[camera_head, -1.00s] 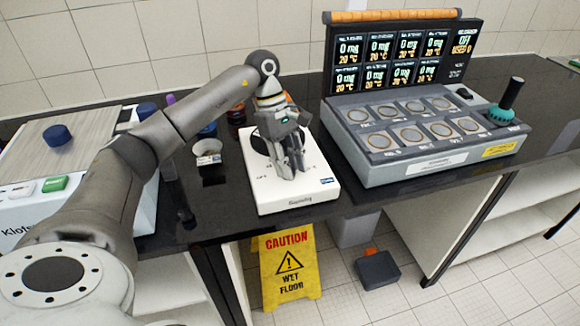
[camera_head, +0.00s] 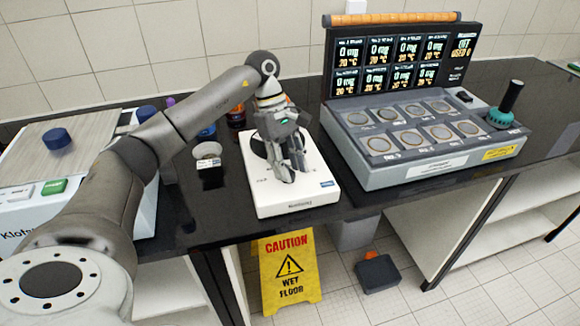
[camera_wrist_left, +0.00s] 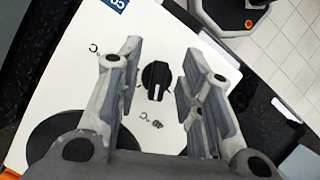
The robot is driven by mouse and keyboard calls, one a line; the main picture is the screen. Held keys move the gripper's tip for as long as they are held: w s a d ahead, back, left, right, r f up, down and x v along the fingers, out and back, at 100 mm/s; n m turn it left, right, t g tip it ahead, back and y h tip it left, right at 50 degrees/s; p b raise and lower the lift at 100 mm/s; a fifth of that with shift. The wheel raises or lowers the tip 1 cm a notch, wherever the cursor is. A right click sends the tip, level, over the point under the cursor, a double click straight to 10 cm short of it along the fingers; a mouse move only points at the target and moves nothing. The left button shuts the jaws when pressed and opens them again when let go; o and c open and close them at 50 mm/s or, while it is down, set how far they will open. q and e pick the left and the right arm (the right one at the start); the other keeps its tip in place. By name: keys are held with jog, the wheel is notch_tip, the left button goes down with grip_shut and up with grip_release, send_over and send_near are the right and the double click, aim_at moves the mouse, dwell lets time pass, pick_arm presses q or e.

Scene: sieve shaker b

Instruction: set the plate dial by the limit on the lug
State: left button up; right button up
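The white plate unit (camera_head: 262,198) stands on the dark bench with a round black plate, partly hidden behind my gripper. In the left wrist view its dial (camera_wrist_left: 156,80) is a small black knob with a white mark, beside printed °C scale marks. My left gripper (camera_head: 287,172) points down over the front of the unit. In the left wrist view its fingers (camera_wrist_left: 161,62) are apart on either side of the dial, with gaps on both sides. I cannot tell how far above the dial they are. I cannot make out a lug. My right gripper is out of view.
A caution sign (camera_head: 288,275) stands on the floor in front.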

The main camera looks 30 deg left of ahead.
pick_arm(q)
jog(key=v, duration=1.1)
jog(key=shift+r, duration=0.25)
jog(key=shift+f, duration=0.1)
